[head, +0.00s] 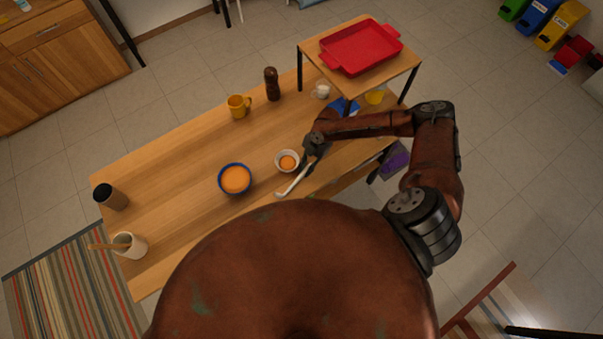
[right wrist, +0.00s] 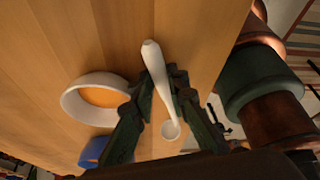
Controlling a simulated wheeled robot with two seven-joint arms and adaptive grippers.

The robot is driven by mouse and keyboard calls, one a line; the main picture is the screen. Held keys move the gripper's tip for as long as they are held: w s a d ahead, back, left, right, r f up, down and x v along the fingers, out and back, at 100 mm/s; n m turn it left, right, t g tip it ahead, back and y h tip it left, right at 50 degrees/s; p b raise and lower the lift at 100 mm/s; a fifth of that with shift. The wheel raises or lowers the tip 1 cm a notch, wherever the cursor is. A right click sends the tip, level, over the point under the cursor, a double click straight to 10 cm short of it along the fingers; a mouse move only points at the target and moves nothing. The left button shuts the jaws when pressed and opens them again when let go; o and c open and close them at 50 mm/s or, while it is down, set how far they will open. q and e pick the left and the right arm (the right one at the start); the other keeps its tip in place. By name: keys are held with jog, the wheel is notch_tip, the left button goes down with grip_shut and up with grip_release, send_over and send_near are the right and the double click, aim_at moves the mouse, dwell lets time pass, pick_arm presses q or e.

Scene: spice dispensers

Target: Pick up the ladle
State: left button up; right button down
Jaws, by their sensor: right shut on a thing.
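The ladle (head: 293,183) is white, with a long handle and a small round bowl. In the head view it slants over the wooden table near its front edge. In the right wrist view the ladle (right wrist: 157,72) runs between the fingers, with its small cup end close to the palm. My right gripper (head: 315,154) is shut on the ladle; its dark fingers (right wrist: 152,100) show on both sides of it. I cannot tell whether the ladle touches the table. My left gripper is not in view.
A white bowl with orange contents (head: 287,161) stands close beside the right gripper. A blue bowl (head: 235,179) is left of it. A yellow mug (head: 238,106), a pepper mill (head: 272,84) and a red tray (head: 361,47) on a raised shelf are farther back. The table's left middle is clear.

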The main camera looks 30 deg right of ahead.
jog(key=shift+r, duration=0.6)
jog(key=s+a+r+b, duration=0.2)
jog(key=s+a+r, duration=0.6)
jog(key=s+r, duration=0.3)
jog(key=shift+a+r, duration=0.25)
jog(key=shift+r, duration=0.05)
jog(key=c, duration=2.5)
grip_release()
grip_shut()
